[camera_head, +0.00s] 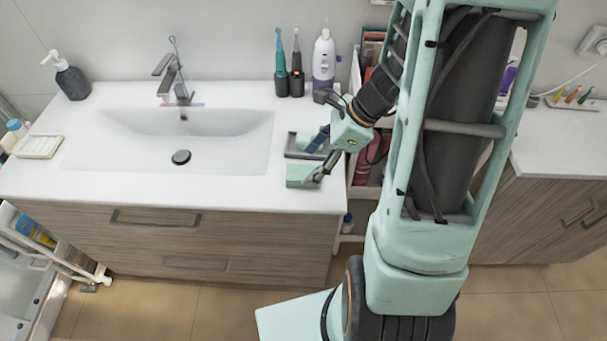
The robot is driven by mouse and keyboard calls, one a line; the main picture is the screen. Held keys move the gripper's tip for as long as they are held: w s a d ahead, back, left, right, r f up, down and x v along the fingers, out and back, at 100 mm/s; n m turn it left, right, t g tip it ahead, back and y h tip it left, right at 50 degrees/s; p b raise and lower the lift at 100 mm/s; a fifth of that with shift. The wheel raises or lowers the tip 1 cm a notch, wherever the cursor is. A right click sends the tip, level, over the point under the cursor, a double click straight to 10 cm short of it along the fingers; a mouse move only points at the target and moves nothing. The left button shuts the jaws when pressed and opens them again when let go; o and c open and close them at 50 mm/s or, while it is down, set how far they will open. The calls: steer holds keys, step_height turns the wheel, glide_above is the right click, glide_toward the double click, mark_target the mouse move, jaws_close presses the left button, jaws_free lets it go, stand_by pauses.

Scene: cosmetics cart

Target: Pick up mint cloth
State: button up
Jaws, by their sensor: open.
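A mint-green folded block, which looks like the mint cloth (300,176), lies on the white counter near its front right corner. My gripper (321,137) is above the right end of the counter, its fingers spread apart and pointing left. Its lower finger overlaps the right end of the mint block in this view. I cannot tell whether it touches it. A dark tray (291,153) sits just behind the block, with a pale green item in it, partly hidden by my gripper. No object shows held between the fingers.
A white sink basin (225,150) takes up the counter's middle. Electric toothbrushes (281,70) and a white bottle (324,60) stand behind my gripper. A cart (362,180) with several items fills the gap right of the counter, partly hidden by my arm.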

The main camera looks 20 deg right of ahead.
mark_target(304, 172)
steer(key=shift+x, duration=2.35)
steer(key=shift+d, duration=0.15)
steer(key=c, duration=1.2)
